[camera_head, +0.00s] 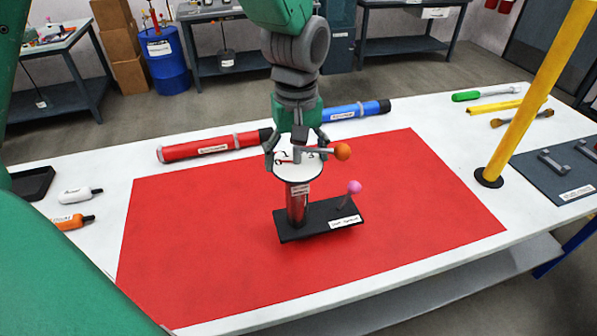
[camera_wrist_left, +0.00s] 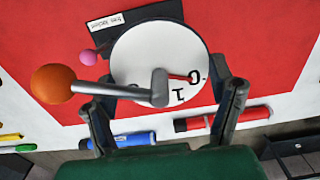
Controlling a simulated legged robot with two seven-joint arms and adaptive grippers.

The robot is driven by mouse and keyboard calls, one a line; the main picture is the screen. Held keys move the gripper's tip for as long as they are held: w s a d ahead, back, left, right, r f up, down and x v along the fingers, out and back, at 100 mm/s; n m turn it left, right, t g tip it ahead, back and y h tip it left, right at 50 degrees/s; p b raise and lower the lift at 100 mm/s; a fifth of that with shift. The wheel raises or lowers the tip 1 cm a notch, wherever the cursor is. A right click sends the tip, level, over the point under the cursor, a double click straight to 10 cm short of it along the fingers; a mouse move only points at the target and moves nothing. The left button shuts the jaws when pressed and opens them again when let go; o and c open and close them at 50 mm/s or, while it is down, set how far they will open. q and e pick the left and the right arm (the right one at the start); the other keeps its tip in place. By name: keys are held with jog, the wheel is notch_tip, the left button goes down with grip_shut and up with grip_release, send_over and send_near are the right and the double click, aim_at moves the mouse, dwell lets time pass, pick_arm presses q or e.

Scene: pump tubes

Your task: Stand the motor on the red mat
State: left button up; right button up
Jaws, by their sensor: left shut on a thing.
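My right gripper is not in view.
A red tube (camera_head: 210,147) and a blue tube (camera_head: 345,112) lie behind the mat. A yellow post (camera_head: 530,90) stands at the right beside a grey tray (camera_head: 560,165). The mat around the motor is clear.

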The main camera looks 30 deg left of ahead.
pick_arm(q)
jog(key=shift+a+f, duration=0.2)
jog(key=shift+f, duration=0.1)
jog(key=f, duration=0.1)
jog(key=a+f, duration=0.1)
jog(key=f, duration=0.1)
jog(key=shift+s+f, duration=0.15)
grip_shut()
jog(key=shift+s+d, duration=0.1)
jog(key=shift+d, duration=0.15)
jog(key=shift+o, duration=0.3)
grip_release()
jog(key=shift+s+d, duration=0.1)
jog(key=shift+d, duration=0.05)
jog(key=o, duration=1.6)
jog(key=shift+w+d, duration=0.15)
jog(key=shift+w, duration=0.05)
jog(key=shift+o, duration=0.2)
jog(key=shift+a, duration=0.2)
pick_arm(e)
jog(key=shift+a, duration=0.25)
pick_arm(q)
jog(key=shift+a, duration=0.1)
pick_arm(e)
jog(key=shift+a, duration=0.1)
